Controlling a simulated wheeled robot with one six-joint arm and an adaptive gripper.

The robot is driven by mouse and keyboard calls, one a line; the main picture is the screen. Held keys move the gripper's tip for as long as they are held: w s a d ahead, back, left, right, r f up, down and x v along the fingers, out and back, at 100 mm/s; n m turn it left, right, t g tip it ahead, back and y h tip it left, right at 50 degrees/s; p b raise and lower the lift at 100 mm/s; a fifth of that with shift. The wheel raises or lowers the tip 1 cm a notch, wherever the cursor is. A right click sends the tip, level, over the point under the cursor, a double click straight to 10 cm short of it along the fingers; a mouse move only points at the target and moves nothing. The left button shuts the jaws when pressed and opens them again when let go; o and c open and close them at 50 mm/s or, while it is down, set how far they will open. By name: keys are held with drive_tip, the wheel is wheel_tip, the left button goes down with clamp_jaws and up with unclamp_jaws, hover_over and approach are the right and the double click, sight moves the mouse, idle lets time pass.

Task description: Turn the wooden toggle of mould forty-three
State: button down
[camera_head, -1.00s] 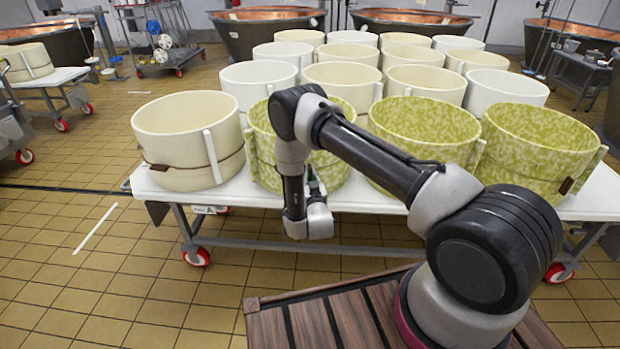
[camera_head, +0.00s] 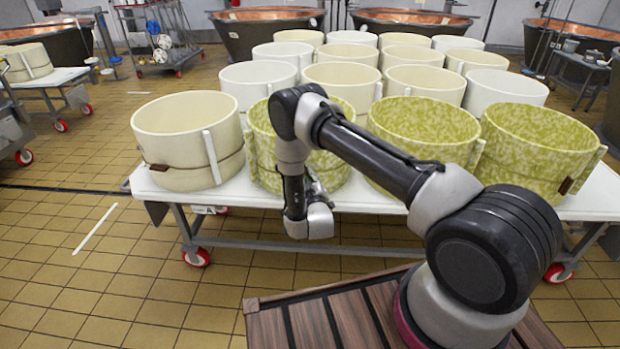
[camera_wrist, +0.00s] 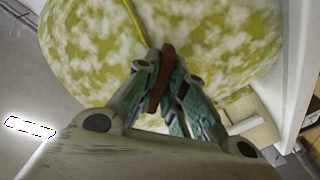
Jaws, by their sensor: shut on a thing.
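The wooden toggle (camera_wrist: 161,80) is a small brown bar at the front of a green-and-cream mottled mould (camera_wrist: 95,50). In the wrist view my gripper (camera_wrist: 164,76) has its fingers on either side of the toggle, closed on it. The toggle stands lengthwise in that picture, slightly tilted, at the end of a yellowish cord (camera_wrist: 134,20). In the head view this mould (camera_head: 332,172) is the second from the left in the front row, partly hidden by my arm. My fingers and the toggle are hard to make out there. No mould number is legible.
The moulds stand close together on a white wheeled table (camera_head: 380,200). A cream mould (camera_head: 180,150) stands to the left and another mottled mould (camera_head: 425,130) to the right. Copper vats (camera_head: 265,32) line the back.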

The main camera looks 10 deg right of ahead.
drive_tip(key=n, duration=0.5)
drive_tip(key=shift+n, duration=0.3)
drive_tip(key=n, duration=0.5)
drive_tip(key=shift+d+r, duration=0.1)
drive_tip(key=shift+r, duration=0.05)
drive_tip(key=shift+n, duration=0.4)
drive_tip(key=c, duration=1.5)
unclamp_jaws()
drive_tip(key=s+a, duration=0.1)
drive_tip(key=s, duration=1.1)
drive_tip(key=shift+a, duration=0.15)
